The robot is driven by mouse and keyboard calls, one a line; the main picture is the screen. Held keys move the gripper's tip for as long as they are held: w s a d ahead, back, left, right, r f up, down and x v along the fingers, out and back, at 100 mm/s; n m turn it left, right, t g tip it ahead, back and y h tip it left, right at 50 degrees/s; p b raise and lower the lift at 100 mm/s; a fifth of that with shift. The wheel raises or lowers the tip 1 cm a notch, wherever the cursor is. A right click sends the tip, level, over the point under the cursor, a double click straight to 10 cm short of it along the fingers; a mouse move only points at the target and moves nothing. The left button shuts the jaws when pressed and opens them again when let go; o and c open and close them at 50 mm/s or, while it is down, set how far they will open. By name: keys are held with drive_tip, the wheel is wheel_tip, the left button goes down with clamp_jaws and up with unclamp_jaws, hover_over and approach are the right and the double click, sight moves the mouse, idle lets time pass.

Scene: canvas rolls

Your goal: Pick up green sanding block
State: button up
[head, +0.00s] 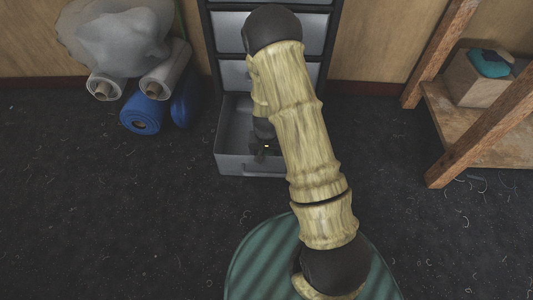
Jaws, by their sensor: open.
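My arm reaches away from me to an open grey drawer (262,168) at the bottom of a cabinet. My gripper (262,156), dark and small in the picture, points down at the drawer and is open. My arm covers the right part of the drawer. I cannot make out a green sanding block in the drawer; its inside is dark and partly hidden. A teal item (489,63) lies on a box at the right, but I cannot tell what it is.
The grey cabinet (228,32) stands against a wooden wall. Rolls of white (166,76) and blue (142,113) material lie at its left, with a grey bundle (118,38) above. A wooden shelf (436,103) holding the box (474,85) stands right. Dark floor (90,220) is open in front.

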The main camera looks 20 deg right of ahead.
drive_tip(key=c, duration=1.1)
drive_tip(key=shift+r, duration=0.1)
wheel_tip(320, 180, up, 10)
drive_tip(key=p, duration=0.6)
